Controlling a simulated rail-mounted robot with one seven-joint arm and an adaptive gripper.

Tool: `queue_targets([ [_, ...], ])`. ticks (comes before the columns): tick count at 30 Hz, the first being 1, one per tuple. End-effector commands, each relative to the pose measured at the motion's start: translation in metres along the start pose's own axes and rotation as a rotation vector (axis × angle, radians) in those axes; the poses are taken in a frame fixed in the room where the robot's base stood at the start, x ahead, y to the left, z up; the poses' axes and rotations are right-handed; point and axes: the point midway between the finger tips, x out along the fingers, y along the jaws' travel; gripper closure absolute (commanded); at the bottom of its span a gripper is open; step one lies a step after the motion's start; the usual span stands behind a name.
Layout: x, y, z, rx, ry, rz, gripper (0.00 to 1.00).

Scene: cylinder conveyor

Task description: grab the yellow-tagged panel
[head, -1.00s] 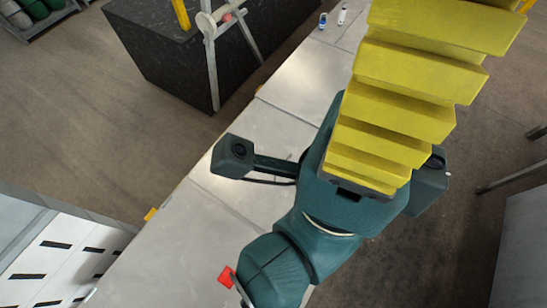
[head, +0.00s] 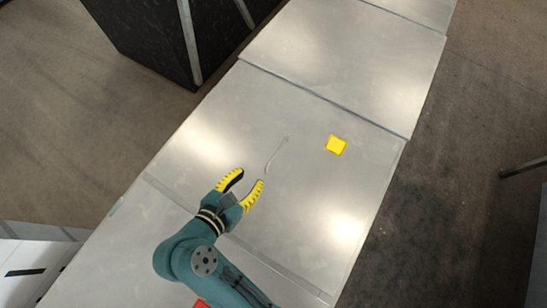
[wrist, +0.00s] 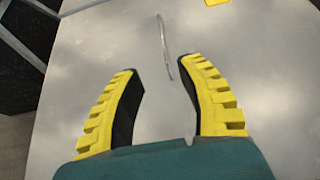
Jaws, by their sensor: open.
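The yellow-tagged panel (head: 300,180) is a flat grey metal plate in the middle of the head view. Its square yellow tag (head: 336,145) sits toward its far right corner. A thin bent metal handle (head: 275,156) stands out of its surface; it also shows in the wrist view (wrist: 164,45). My gripper (head: 249,178) is open and empty over the panel's left part, with yellow ribbed fingers. In the wrist view my gripper (wrist: 161,68) has the handle's near end just ahead of the gap between the fingertips. The tag is cut off at the top edge there.
More grey panels line the same run, one beyond (head: 345,50) and one nearer. A red tag (head: 201,303) shows at the bottom edge. A black block (head: 160,35) with a metal frame stands at the upper left. Open floor (head: 455,170) lies to the right.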

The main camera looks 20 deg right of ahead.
Motion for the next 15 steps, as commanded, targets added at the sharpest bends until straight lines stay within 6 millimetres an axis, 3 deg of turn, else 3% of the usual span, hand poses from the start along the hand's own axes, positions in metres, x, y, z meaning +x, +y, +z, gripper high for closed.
queue_targets([
  [12, 0.092, -0.001, 0.002, 0.004, -0.002, -0.005, 0.61],
  [15, 0.104, -0.001, 0.003, 0.003, -0.003, -0.003, 0.61],
])
